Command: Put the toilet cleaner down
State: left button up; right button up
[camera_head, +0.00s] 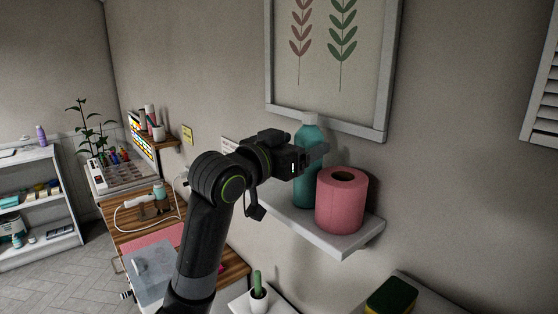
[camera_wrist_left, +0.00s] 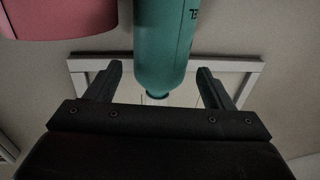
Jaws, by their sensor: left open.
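The toilet cleaner, a teal bottle (camera_head: 307,190), stands upright on a small white wall shelf (camera_head: 340,240), just behind and left of a pink toilet roll (camera_head: 341,205). My left gripper (camera_head: 318,152) is at the bottle's upper part, in front of it. In the left wrist view the bottle (camera_wrist_left: 165,40) shows upside down, and my open left gripper (camera_wrist_left: 158,78) has one finger on each side of its narrow end, with gaps. The pink roll (camera_wrist_left: 60,12) is at the top left there. My right gripper is not in view.
A framed leaf picture (camera_head: 330,125) hangs just behind the bottle's top. Below are a small plant pot (camera_head: 258,298) and a sponge (camera_head: 391,297). A wooden desk (camera_head: 234,268) with styling tools and a white rack (camera_head: 58,200) stand to the left.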

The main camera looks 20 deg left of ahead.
pick_arm(q)
jog(key=b+v, duration=0.1)
jog(key=v, duration=0.5)
jog(key=shift+s, duration=0.35)
jog(key=shift+a, duration=0.1)
